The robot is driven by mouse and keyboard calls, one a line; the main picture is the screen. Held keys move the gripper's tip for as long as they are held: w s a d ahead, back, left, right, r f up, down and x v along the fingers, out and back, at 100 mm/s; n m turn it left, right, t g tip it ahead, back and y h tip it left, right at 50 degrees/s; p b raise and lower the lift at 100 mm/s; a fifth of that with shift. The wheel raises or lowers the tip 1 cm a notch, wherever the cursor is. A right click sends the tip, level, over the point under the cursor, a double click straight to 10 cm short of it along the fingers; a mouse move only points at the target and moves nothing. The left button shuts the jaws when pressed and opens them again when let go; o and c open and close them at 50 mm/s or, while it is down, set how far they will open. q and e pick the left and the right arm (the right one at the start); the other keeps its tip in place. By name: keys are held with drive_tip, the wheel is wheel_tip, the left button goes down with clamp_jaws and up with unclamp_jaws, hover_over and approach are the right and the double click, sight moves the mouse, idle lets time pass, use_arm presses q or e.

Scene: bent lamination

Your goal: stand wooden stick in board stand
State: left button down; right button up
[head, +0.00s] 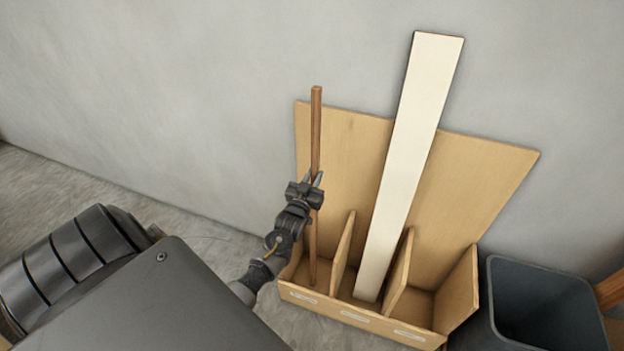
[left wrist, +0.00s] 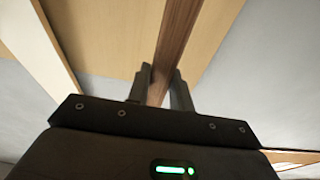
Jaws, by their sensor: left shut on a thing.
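The wooden stick (head: 316,130) is a thin brown rod, standing nearly upright in the head view. Its lower end is inside the left compartment of the board stand (head: 460,285), a light wooden rack with a tall back panel and dividers. I cannot tell whether its tip rests on the floor of the compartment. My left gripper (head: 314,182) is shut on the stick around its middle, in front of the back panel. In the left wrist view the stick (left wrist: 178,40) runs between the two fingers (left wrist: 167,88). My right gripper is not in view.
A cream board (head: 412,150) leans in the middle compartment. The right compartment looks empty. A dark grey bin (head: 545,300) stands right of the stand, with a brown wooden piece (head: 611,290) at the picture's edge. A grey wall (head: 180,90) rises behind. Floor left of the stand is clear.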

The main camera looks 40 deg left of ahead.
use_arm(q)
drive_tip(key=shift+f+b+x, duration=0.1)
drive_tip(key=shift+b+x, duration=0.05)
drive_tip(key=shift+x, duration=0.8)
drive_tip(key=shift+f+b+x, duration=0.15)
drive_tip(key=shift+x, duration=0.75)
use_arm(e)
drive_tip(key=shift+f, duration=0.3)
use_arm(q)
drive_tip(key=shift+r, duration=0.1)
drive_tip(key=c, duration=1.2)
unclamp_jaws()
drive_tip(key=shift+o, duration=0.2)
drive_tip(key=r+v, duration=0.1)
drive_tip(key=v, duration=0.9)
drive_tip(key=shift+s+f+b, duration=0.35)
drive_tip(key=shift+s, duration=0.1)
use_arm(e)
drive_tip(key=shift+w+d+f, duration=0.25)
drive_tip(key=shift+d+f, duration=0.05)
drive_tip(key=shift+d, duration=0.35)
use_arm(q)
drive_tip(key=shift+d, duration=0.1)
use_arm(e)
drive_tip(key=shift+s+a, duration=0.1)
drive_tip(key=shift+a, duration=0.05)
